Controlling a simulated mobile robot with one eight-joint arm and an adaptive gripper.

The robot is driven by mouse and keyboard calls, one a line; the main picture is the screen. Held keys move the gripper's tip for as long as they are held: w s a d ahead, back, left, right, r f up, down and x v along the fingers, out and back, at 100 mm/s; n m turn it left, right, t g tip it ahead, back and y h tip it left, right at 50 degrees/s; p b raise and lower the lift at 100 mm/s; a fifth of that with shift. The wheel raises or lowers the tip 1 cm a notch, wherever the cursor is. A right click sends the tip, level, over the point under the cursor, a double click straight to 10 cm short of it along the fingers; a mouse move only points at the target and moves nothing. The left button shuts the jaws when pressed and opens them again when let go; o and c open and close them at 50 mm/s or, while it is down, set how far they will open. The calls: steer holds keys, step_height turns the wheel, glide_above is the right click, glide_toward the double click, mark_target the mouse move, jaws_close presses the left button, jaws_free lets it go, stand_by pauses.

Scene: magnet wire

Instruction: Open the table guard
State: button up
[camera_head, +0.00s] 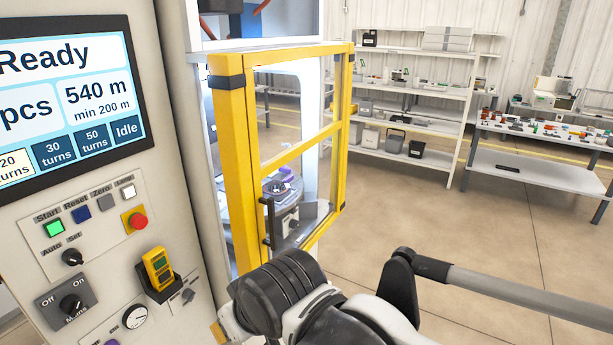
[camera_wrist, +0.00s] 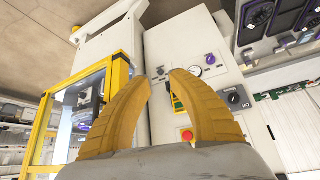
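The table guard (camera_head: 235,160) is a yellow-framed clear panel on the machine, left of centre in the head view. A black upright handle (camera_head: 268,222) is on its lower part. I cannot tell whether the guard stands slightly ajar. A round table with a fixture (camera_head: 283,190) shows through the pane. In the wrist view the yellow guard frame (camera_wrist: 45,125) is at the left. My gripper (camera_wrist: 169,75) has two tan curved fingers, apart with nothing between them. In the head view my wrist is below the guard, apart from the handle, and its fingers are mostly hidden.
The control panel (camera_head: 95,240) with screen, buttons and a red stop button (camera_head: 138,221) is at the left. A yellow handheld device (camera_head: 158,268) sits in a holder there. Shelves (camera_head: 415,95) and a workbench (camera_head: 540,170) stand behind. Floor at the right is clear.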

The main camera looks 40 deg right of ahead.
steer(key=shift+o, duration=0.6)
steer(key=shift+w+d+r+m, duration=0.15)
steer(key=shift+w+d+m, duration=0.1)
steer(key=shift+m, duration=0.25)
steer(key=m+t+y+p, duration=0.4)
steer(key=m+t+p, duration=0.25)
steer(key=m, duration=2.45)
glide_toward(274, 217)
steer(key=shift+m+g, duration=0.25)
steer(key=shift+m, duration=0.05)
steer(key=b+x, duration=0.2)
steer(key=x, duration=0.9)
steer(key=shift+r, duration=0.15)
jaws_close()
